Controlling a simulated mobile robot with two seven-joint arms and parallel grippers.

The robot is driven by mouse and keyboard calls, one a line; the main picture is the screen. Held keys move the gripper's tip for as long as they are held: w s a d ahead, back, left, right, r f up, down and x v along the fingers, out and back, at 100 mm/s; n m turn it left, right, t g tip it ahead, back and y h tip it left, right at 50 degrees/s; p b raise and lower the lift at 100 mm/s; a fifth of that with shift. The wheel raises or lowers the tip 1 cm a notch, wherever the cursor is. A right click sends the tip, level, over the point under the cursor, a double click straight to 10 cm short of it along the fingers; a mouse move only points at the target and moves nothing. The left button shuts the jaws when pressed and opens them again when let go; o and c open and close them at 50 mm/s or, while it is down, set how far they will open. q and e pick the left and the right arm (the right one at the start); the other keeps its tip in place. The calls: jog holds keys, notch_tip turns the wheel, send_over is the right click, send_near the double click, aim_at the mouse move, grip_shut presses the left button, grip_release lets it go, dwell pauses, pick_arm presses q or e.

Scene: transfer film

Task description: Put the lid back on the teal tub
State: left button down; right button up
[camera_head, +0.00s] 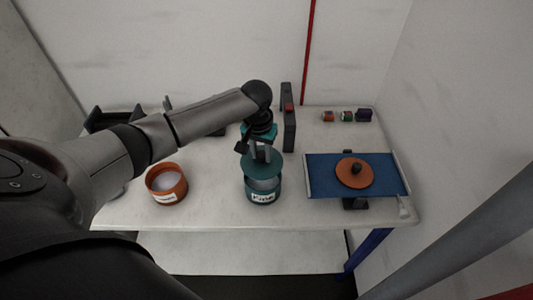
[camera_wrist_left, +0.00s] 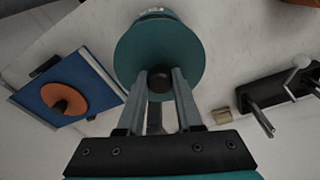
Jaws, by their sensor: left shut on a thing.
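The teal tub (camera_head: 262,196), with a white label, stands upright near the front middle of the table. My left gripper (camera_head: 261,154) is above it, shut on the knob of the teal lid (camera_head: 262,168). The lid is held over the rear of the tub's opening, and the pale inside shows below its front edge. In the left wrist view, the gripper (camera_wrist_left: 163,84) has the dark knob between its fingers. The lid (camera_wrist_left: 150,48) hides most of the tub there. My right gripper is not in view.
An orange open tub (camera_head: 167,190) stands to the left. A dark upright post (camera_head: 289,125) stands behind the teal tub. Several small coloured items (camera_head: 346,116) sit at the back right.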

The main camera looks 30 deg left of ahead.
aim_at(263, 166)
pick_arm(q)
jog(key=shift+f, duration=0.5)
jog(key=shift+f+b, duration=0.35)
jog(key=shift+b, duration=0.15)
notch_tip(263, 166, down, 2)
jog(key=b, duration=0.2)
jog(key=shift+d+b, duration=0.1)
jog(key=shift+b, duration=0.25)
jog(key=shift+f, duration=0.95)
jog(key=shift+p, duration=0.65)
jog(key=shift+f, duration=0.1)
dwell(0.5)
jog(key=shift+p, duration=0.65)
dwell(0.4)
